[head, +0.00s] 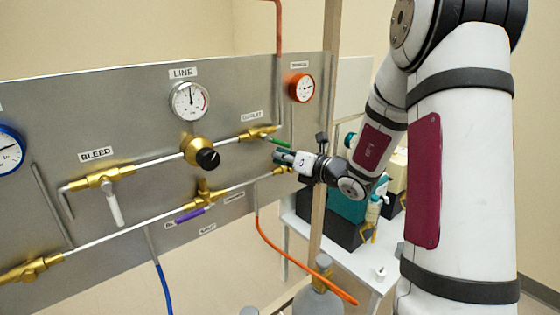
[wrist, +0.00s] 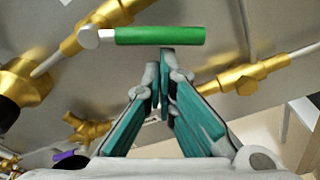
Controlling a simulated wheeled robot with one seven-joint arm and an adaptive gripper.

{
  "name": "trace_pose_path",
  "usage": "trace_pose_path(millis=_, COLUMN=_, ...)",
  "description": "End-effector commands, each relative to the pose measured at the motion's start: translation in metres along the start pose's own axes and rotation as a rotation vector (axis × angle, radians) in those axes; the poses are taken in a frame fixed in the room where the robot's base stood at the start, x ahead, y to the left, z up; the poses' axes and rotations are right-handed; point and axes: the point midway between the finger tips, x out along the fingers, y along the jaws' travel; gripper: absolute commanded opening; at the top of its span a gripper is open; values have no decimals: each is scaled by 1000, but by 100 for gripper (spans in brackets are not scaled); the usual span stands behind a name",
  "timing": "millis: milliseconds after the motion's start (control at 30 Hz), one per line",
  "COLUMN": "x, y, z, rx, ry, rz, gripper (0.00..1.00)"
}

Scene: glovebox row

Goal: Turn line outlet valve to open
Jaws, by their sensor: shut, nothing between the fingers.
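The outlet valve is a brass body (head: 258,132) below the OUTLET label, at the right end of the upper pipe. Its green lever (head: 280,141) points right and slightly down, at an angle to the pipe. In the wrist view the green lever (wrist: 160,36) lies level across the top, with its pale pivot end (wrist: 88,37) at the left by the brass body (wrist: 100,18). My gripper (head: 279,157) is shut and empty, just below the lever. In the wrist view its fingertips (wrist: 160,68) come together close under the lever's middle; I cannot tell whether they touch it.
A brass regulator with a black knob (head: 207,158) sits left on the panel. A purple-handled valve (head: 191,215) is on the lower pipe, and a white-handled bleed valve (head: 114,207) is farther left. A wooden post (head: 324,150) stands close by my wrist. An orange hose (head: 290,262) hangs below.

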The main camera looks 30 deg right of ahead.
Motion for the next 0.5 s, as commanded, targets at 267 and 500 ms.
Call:
trace_pose_path(millis=267, x=0, y=0, z=0, rx=-1, ry=0, rz=0, gripper=0)
trace_pose_path(millis=500, x=1, y=-2, z=2, rx=-40, ry=0, rz=-6, gripper=0)
